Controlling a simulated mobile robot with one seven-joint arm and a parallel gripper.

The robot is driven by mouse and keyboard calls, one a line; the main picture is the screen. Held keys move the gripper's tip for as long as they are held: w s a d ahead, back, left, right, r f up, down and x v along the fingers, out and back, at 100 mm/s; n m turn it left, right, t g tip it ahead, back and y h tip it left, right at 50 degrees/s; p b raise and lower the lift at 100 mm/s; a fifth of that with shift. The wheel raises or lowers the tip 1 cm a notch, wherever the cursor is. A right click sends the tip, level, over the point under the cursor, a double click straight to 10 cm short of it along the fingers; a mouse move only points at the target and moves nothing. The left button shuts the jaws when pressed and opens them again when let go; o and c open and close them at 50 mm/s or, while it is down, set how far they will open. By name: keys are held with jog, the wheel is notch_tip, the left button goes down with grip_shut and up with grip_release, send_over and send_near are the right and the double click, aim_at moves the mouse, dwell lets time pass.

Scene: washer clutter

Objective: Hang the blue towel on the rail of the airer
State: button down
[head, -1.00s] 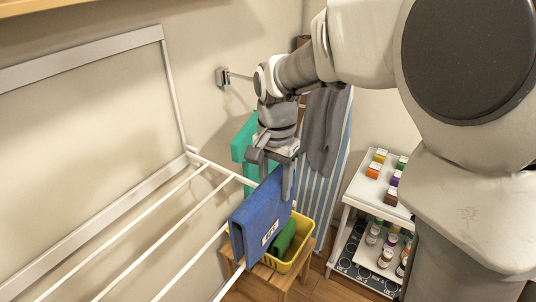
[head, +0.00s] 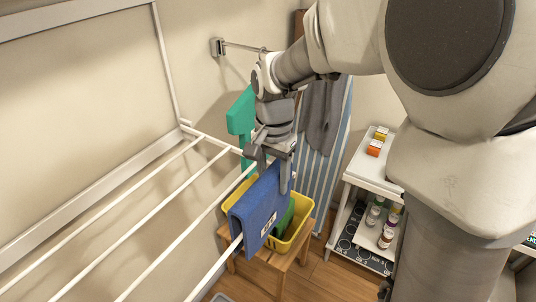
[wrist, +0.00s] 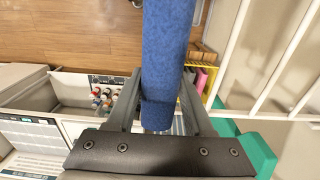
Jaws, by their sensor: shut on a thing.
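The blue towel (head: 258,207) is folded, with a pale label on its side. It hangs from my gripper (head: 279,172), whose fingers are shut on its far upper end. In the wrist view, the towel (wrist: 167,60) runs as a narrow band out from between my fingers (wrist: 160,110). The airer (head: 150,258) has several white rails at the left of the head view. Its outermost rail (head: 214,270) runs up to the towel's lower near edge, where the towel hides it. I cannot tell whether the towel straddles or touches this rail.
A yellow basket (head: 297,228) with a green item stands on a wooden stool (head: 268,258) behind the towel. A white shelf cart (head: 362,163) with bottles and small boxes stands right. A striped ironing board (head: 318,165) and a teal item (head: 240,118) are near the wall.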

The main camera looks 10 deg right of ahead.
jog(key=shift+f+b, duration=2.25)
jog(key=shift+f, duration=1.15)
jog(key=shift+c, duration=1)
grip_release()
